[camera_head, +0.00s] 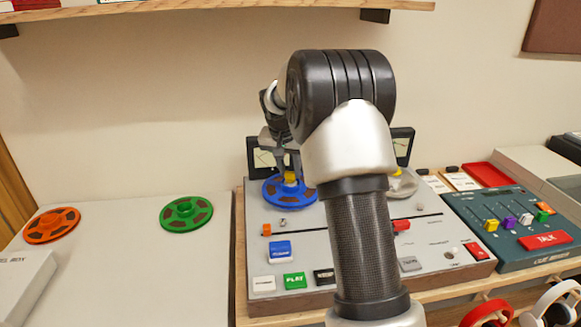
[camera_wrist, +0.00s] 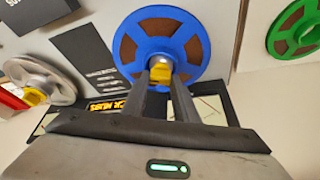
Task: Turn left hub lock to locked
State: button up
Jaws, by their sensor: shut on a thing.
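The left hub lock (camera_wrist: 162,73) is a yellow piece at the centre of the blue reel (camera_wrist: 132,25) on the tape machine. It also shows in the head view (camera_head: 290,177) above the blue reel (camera_head: 283,194). My gripper (camera_wrist: 165,78) is shut on the yellow lock, with one dark finger on each side of it. In the head view my gripper (camera_head: 288,172) points down at the blue reel. A second yellow lock (camera_wrist: 36,97) sits on a grey reel (camera_wrist: 60,80) at the left of the wrist view. The lock's exact angle is partly hidden by the fingers.
An orange reel (camera_head: 52,225) and a green reel (camera_head: 187,214) lie on the white surface at left. Meters (camera_head: 264,158) stand behind the blue reel. A mixer with sliders (camera_head: 515,219) is at right. My arm hides the middle of the machine.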

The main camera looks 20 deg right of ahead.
jog(key=m+p, duration=0.1)
jog(key=m, duration=0.1)
jog(key=m+g+h+p, duration=0.1)
jog(key=shift+w+a+r+m, duration=0.15)
jog(key=shift+r+m, duration=0.05)
jog(key=shift+m, duration=0.2)
jog(key=m+g+p, duration=0.1)
jog(key=m+p, duration=0.1)
jog(key=shift+w+m+h, duration=0.1)
jog(key=shift+m+h, duration=0.2)
jog(key=m+g+p, duration=0.1)
jog(key=m+p, duration=0.2)
jog(key=shift+w+m+p, duration=0.1)
jog(key=shift+m+p, duration=0.3)
jog(key=shift+f+m+g+p, duration=0.15)
jog(key=shift+m+g+p, duration=0.45)
jog(key=shift+m, duration=0.2)
jog(key=o, duration=1.1)
jog(key=shift+c, duration=0.2)
jog(key=p+v, duration=0.2)
jog(key=v, duration=1)
jog(key=shift+a, duration=0.15)
